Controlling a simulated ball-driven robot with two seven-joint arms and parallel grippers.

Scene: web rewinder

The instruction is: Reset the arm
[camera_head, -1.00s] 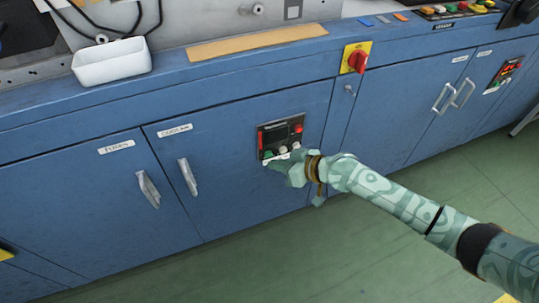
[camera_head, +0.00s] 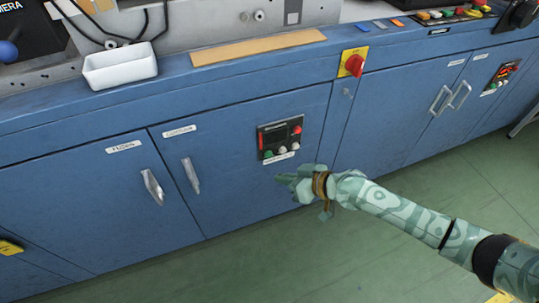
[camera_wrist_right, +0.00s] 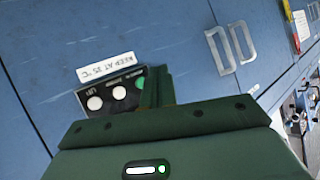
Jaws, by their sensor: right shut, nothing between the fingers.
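My right gripper (camera_head: 280,180) is shut and empty in the head view. It is in front of the blue cabinet door, just below a small black control panel (camera_head: 281,137) and apart from it. The panel has a red display, a red button and green and white buttons. In the right wrist view my shut fingers (camera_wrist_right: 157,85) cover part of the panel (camera_wrist_right: 110,93), and a label reading "KEEP AT 25 °C" sits beside it. My left gripper is not in view.
The blue cabinet (camera_head: 90,190) has grey door handles (camera_head: 152,187). A red rotary switch (camera_head: 354,64) on a yellow plate is to the upper right. A white tray (camera_head: 120,68) stands on the ledge. Green floor (camera_head: 270,265) is open in front.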

